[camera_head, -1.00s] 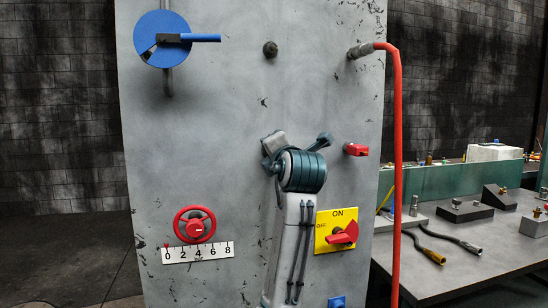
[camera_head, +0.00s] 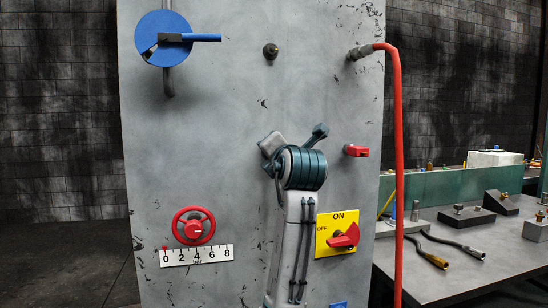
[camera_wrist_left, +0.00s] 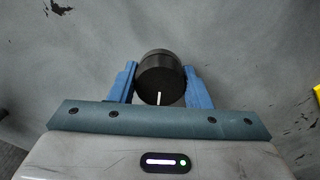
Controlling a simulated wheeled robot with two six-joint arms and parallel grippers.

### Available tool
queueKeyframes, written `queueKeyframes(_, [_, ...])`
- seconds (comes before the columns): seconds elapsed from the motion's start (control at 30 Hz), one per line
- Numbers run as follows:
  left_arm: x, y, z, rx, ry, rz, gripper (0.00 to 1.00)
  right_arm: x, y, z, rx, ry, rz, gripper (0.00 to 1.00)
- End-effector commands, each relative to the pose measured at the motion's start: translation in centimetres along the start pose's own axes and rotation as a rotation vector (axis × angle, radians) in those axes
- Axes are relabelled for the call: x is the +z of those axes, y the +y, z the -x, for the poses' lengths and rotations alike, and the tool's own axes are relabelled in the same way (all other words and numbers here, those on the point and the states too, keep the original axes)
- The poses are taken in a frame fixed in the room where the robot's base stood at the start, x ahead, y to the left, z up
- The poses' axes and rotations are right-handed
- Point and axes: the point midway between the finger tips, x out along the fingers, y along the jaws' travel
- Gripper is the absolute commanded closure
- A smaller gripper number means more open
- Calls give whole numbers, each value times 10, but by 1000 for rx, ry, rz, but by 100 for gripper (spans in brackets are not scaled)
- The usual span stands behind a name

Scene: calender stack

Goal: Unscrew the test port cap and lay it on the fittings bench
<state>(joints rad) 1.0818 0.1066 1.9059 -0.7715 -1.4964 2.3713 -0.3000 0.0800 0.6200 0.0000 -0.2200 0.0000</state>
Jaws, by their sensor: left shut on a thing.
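A round black cap with a white mark line on its rim (camera_wrist_left: 160,80) shows in the left wrist view, in front of the grey panel. My left gripper (camera_wrist_left: 160,88) has its two blue fingers on either side of the cap and is shut on it. I cannot tell how far the cap is from its port. In the head view my left gripper is mostly behind my wrist, and the cap is hidden. The fittings bench (camera_head: 425,292) stands at the right with several fittings on it. My right gripper is not in view.
The grey panel (camera_head: 225,110) carries a blue disc with a handle (camera_head: 160,40), a red handwheel (camera_head: 194,226) over a scale, a yellow ON/OFF switch plate (camera_head: 324,245) and a red hose (camera_head: 397,150). Two hose ends (camera_head: 432,260) lie on the bench; its front area is clear.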

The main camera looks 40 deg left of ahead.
Motion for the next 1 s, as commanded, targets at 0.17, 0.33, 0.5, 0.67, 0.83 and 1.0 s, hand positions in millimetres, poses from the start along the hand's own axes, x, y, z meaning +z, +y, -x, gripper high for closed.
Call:
queueKeyframes(0.17, [1, 2, 0, 3, -2, 0, 52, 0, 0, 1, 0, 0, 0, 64])
queueKeyframes(0.33, [1, 1, 0, 2, -1, -1, 31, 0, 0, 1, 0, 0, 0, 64])
queueKeyframes(0.5, [0, 1, 0, 1, -1, -1, 31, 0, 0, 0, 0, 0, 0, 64])
queueKeyframes(0.67, [0, 0, 7, 0, -1, 0, 31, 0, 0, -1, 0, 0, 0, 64])
queueKeyframes(0.83, [0, -2, 34, -3, -4, 3, 31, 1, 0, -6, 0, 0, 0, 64])
queueKeyframes(1.0, [1, -2, 67, -3, -4, 3, 31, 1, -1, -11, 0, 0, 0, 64])
